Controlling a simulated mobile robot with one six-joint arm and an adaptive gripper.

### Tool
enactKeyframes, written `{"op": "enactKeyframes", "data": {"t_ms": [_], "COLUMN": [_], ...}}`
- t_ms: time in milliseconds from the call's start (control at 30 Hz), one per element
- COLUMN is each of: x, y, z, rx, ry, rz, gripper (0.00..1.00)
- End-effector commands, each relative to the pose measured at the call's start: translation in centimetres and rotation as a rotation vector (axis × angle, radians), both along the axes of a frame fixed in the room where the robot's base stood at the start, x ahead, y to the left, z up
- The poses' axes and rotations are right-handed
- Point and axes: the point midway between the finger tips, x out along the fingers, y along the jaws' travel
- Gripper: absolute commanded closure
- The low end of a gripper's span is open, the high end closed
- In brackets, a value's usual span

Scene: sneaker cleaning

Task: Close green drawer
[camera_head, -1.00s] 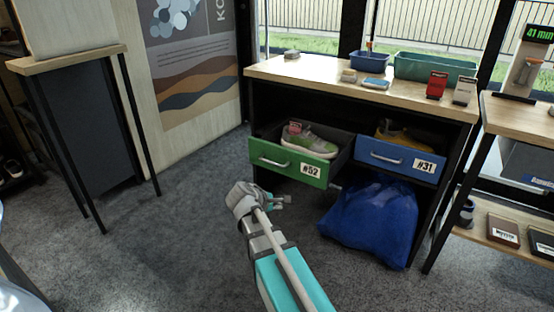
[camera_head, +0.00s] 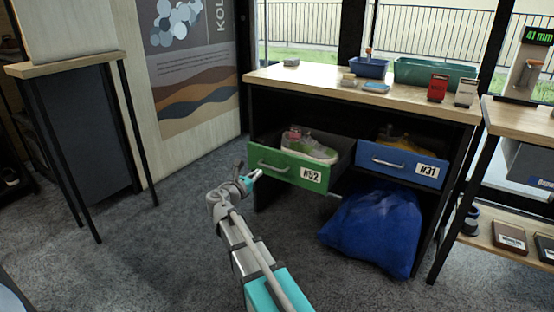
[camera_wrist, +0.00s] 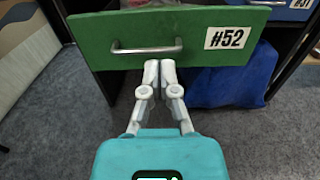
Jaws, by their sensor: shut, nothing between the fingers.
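The green drawer (camera_head: 285,160) stands pulled out from the left bay of the shelf unit. It has a metal handle (camera_head: 272,167) and a "#52" label, and a grey-green sneaker (camera_head: 318,150) lies inside. My gripper (camera_head: 254,175) is just in front of the drawer's front, near the left end of the handle. In the wrist view, the green drawer front (camera_wrist: 125,30) fills the top. My gripper's fingertips (camera_wrist: 160,66) are together and empty, just below the right part of the handle. Whether they touch the front cannot be told.
A blue drawer (camera_head: 384,152) labelled "#31" is also pulled out on the right, with a yellowish shoe inside. A blue bag (camera_head: 375,228) sits below it. Bins and boxes stand on the wooden top (camera_head: 300,77).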

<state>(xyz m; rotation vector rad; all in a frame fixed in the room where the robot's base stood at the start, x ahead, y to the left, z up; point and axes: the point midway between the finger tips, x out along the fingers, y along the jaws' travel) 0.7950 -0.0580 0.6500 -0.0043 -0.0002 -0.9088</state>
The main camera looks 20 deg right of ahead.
Motion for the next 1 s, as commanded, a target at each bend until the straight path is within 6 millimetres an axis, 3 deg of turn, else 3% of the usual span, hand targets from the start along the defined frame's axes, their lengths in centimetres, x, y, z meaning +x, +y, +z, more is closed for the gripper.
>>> {"op": "enactKeyframes", "data": {"t_ms": [467,1000], "x": [1.0,5.9], "y": [-1.2,-7.3], "z": [0.0,0.0], "rx": [0.003,0.004], "ry": [-0.001,-0.002], "rz": [-0.002,-0.001], "gripper": [1.0,1.0]}}
